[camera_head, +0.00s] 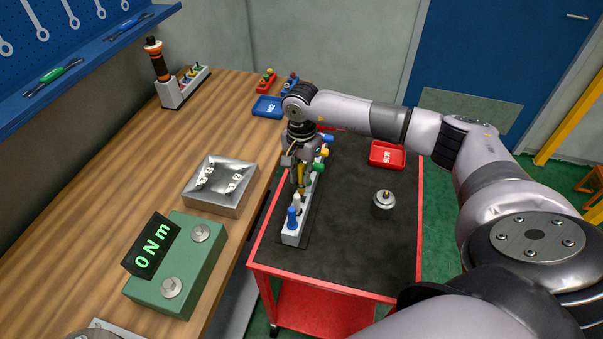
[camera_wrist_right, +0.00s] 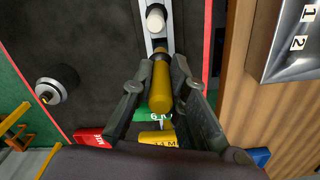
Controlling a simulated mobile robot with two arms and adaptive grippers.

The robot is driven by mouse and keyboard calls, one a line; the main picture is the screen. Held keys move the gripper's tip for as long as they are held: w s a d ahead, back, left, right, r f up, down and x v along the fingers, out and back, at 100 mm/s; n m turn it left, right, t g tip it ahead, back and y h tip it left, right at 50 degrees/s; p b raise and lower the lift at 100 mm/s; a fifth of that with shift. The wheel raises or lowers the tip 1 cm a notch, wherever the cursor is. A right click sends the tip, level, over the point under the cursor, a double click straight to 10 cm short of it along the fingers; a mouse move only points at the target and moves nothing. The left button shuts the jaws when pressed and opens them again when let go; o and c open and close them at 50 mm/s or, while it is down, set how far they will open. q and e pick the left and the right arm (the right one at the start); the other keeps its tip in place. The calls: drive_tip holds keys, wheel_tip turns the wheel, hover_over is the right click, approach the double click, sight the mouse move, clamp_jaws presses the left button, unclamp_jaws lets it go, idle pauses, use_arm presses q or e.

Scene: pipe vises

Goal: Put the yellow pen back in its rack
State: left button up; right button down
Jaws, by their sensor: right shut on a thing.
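The yellow pen (camera_head: 301,178) is between the fingers of my right gripper (camera_head: 300,184), which is shut on it. In the right wrist view the yellow pen (camera_wrist_right: 160,82) lies between the two dark fingers of the gripper (camera_wrist_right: 166,118). The pale rack (camera_head: 291,238) stands on the black top of the red cart. A blue pen (camera_head: 292,217) and a white pen (camera_head: 297,201) stand at its near end. My left gripper is not in view.
A small metal part (camera_head: 384,200) stands on the cart right of the rack. A red tray (camera_head: 388,154) is at the cart's far right. The workbench on the left holds a green torque tester (camera_head: 180,262) and a metal block (camera_head: 221,184). The cart's front right is clear.

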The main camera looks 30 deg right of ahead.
sight(302, 193)
drive_tip(key=shift+f+b, duration=0.3)
drive_tip(key=shift+f, duration=0.1)
idle(0.7)
drive_tip(key=shift+f+b, duration=2.65)
drive_tip(key=shift+f, duration=0.3)
idle(1.3)
idle(1.2)
drive_tip(key=c, duration=1.5)
unclamp_jaws()
drive_tip(key=shift+r, duration=0.1)
wheel_tip(302, 193, up, 12)
drive_tip(key=shift+f, duration=0.15)
